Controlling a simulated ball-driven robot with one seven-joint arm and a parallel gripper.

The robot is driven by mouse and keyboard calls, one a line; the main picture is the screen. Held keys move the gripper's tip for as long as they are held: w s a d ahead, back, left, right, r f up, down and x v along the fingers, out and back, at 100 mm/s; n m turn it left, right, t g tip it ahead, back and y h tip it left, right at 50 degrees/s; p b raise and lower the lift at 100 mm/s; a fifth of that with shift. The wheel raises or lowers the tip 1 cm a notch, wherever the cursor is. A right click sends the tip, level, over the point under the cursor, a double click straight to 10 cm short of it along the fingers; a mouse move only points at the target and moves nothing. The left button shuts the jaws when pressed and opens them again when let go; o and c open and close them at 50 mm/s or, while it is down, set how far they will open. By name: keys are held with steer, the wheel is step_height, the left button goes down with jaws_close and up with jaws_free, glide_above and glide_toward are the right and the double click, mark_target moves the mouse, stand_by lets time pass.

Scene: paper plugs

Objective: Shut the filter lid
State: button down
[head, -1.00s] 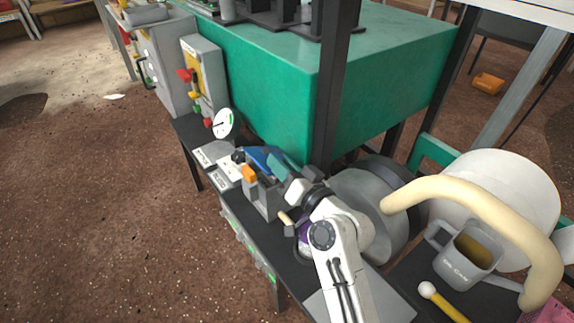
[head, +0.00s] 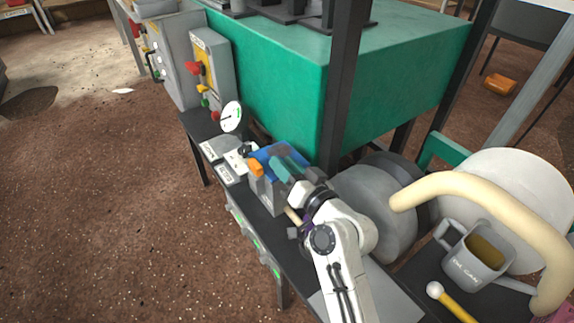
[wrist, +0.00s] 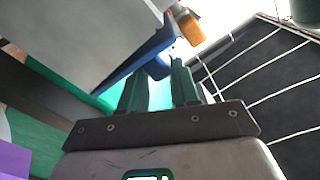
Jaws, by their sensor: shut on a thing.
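The filter is a grey box (head: 271,198) on the narrow dark bench, with a blue lid (head: 268,153) at its top and an orange part (head: 256,168) at its left. My gripper (head: 283,166) reaches in from the right, with its dark green fingers at the lid. In the wrist view the fingers (wrist: 159,82) stand a little apart, with a blue piece of the lid (wrist: 143,62) between and beyond their tips. The orange part (wrist: 188,28) shows just past them. I cannot tell whether the lid lies flush on the box; my fingers hide part of it.
A round gauge (head: 231,117) and white label plates (head: 222,149) are left of the filter. A dark post (head: 343,90) and a green tank (head: 285,95) stand behind. A grey wheel (head: 375,210) and a grey jug (head: 475,255) are at the right.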

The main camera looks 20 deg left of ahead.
steer(key=shift+s+a+f, duration=0.35)
steer(key=shift+a+f, duration=0.05)
steer(key=shift+f, duration=0.15)
steer(key=c, duration=1)
jaws_free()
steer(key=shift+o, duration=0.2)
steer(key=v, duration=0.3)
steer(key=p+v, duration=0.1)
steer(key=v, duration=0.3)
steer(key=r+p+v, duration=0.1)
steer(key=v, duration=0.3)
steer(key=shift+w+d, duration=0.1)
steer(key=shift+w, duration=0.1)
